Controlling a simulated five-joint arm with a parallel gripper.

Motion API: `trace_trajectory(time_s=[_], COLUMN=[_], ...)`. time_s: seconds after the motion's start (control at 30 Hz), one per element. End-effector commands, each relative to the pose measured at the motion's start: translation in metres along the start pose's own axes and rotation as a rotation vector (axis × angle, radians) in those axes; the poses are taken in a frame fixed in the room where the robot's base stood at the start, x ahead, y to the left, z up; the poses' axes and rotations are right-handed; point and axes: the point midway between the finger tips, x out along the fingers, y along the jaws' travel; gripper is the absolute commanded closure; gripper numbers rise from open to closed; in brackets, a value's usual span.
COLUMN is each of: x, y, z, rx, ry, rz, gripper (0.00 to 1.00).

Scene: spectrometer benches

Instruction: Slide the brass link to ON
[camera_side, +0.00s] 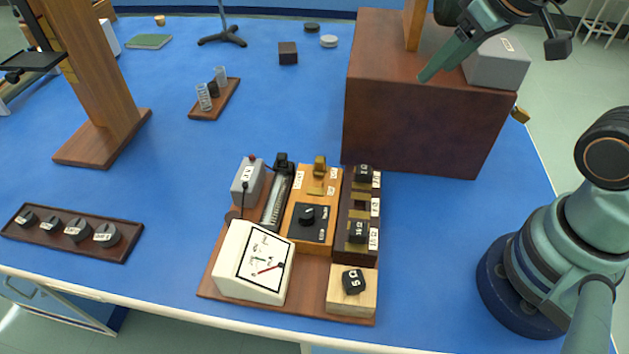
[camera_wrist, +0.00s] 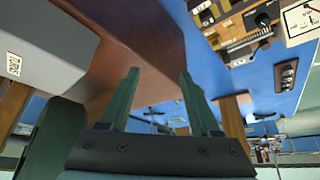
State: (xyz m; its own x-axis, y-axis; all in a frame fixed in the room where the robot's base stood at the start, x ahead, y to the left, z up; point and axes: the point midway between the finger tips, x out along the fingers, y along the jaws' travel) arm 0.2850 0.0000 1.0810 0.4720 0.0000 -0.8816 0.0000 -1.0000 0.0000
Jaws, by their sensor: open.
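The brass link (camera_side: 319,166) is a small upright brass piece at the far end of an orange wooden block (camera_side: 298,240) on the instrument board. Small white labels lie beside it, too small to read surely. A flat brass strip (camera_side: 316,189) lies just in front of it. My gripper (camera_side: 430,72) is high at the upper right in the side view, over the big brown box, well apart from the link. In the wrist view my gripper (camera_wrist: 158,74) shows two green fingers spread apart with nothing between them. The board appears at the upper right there, with the link too small to make out.
The big brown box (camera_side: 430,125) stands behind and right of the board, with a grey labelled box (camera_side: 498,63) on it. A white meter (camera_side: 253,262), a black dial (camera_side: 308,215) and a weight (camera_side: 353,281) crowd the board. Blue table lies clear to its right.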

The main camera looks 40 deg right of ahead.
Motion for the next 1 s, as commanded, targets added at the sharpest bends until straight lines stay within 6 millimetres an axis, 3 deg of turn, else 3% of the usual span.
trace_trajectory(time_s=[0.17,0.2,0.43,0.7,1.0], x=[0.000,0.000,0.004,0.030,0.076], y=[0.000,0.000,-0.014,-0.061,-0.123], z=[0.000,0.000,-0.013,-0.046,-0.062], rx=[0.000,0.000,-0.085,-0.348,-0.635], ry=[0.000,0.000,-0.059,-0.223,-0.390], rz=[0.000,0.000,-0.022,-0.086,-0.158], gripper=[0.36,0.45,0.45,0.45,0.45])
